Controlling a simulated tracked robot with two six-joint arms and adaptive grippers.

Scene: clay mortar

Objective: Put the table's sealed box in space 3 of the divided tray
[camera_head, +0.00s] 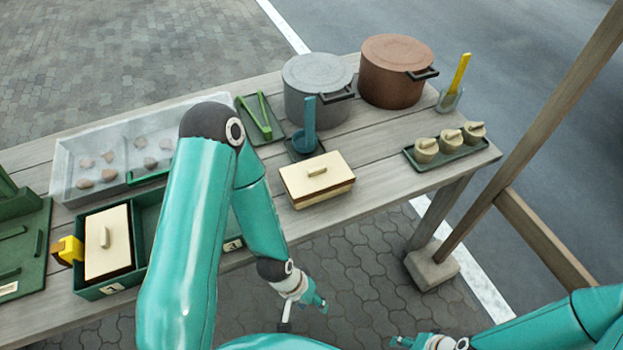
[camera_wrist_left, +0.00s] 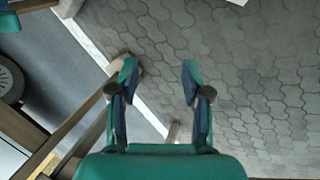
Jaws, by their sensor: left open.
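The sealed box (camera_head: 318,180), with a cream lid and a small handle on top, sits on the wooden table near its front edge. The dark green divided tray (camera_head: 103,291) stands at the front left of the table. Its left space, labelled 1, holds another cream-lidded box (camera_head: 107,243). A label at its right end seems to read 3, and my left arm hides much of the tray's middle and right. My left gripper (camera_head: 301,308) is open and empty, off the table's front edge; its fingers (camera_wrist_left: 160,82) point at paving in the wrist view. My right gripper (camera_head: 418,343) shows only partly at the bottom.
Behind the box stand a grey pot (camera_head: 318,92), a brown pot (camera_head: 391,78) and a blue ladle (camera_head: 309,128) on a holder. A small tray of cups (camera_head: 447,149) is at right. A grey bin of stones (camera_head: 65,172) lies behind the divided tray. A wooden post rises at right.

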